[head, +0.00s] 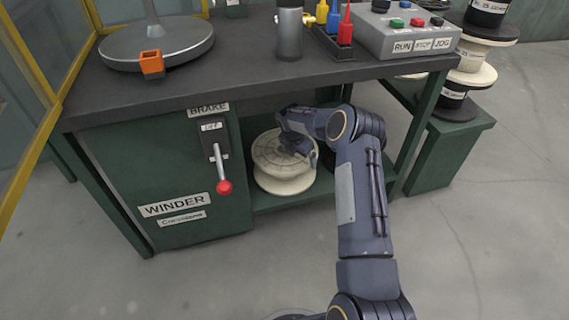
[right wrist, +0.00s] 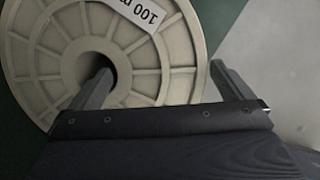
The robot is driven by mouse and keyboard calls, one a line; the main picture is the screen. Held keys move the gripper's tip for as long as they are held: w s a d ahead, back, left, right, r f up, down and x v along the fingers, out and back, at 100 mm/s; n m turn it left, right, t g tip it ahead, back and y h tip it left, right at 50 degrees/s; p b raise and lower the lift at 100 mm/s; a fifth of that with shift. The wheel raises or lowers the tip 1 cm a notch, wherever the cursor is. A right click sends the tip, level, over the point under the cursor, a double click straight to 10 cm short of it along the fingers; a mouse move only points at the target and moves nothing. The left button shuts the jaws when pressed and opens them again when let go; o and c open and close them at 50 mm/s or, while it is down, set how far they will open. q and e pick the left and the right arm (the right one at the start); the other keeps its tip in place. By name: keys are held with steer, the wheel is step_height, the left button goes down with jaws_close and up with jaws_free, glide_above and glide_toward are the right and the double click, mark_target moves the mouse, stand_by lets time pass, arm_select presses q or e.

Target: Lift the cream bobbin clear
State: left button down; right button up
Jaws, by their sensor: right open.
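The cream bobbin (head: 268,160) lies flat on the shelf under the winder bench, one round face up. In the right wrist view the bobbin's spoked flange (right wrist: 50,45) fills the upper left, with a dark centre hole and a "100 m" label. My right gripper (head: 303,150) is over the bobbin's right side and open. In the right wrist view, the right gripper (right wrist: 161,70) has its left finger over the centre hole and its right finger just outside the rim. I cannot tell how deep either finger sits. My left gripper is not in view.
The bench top (head: 240,72) overhangs the shelf. A brake lever with a red knob (head: 224,187) stands left of the opening. A bench leg (head: 425,125) and stacked spools (head: 470,75) are at right. The floor in front is clear.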

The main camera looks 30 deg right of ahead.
mark_target(300, 158)
steer(key=b+x, duration=0.1)
steer(key=x, duration=0.3)
steer(key=shift+b, duration=0.35)
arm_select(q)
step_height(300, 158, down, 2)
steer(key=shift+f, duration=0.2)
arm_select(e)
steer(key=shift+r, duration=0.15)
steer(key=c, duration=1.6)
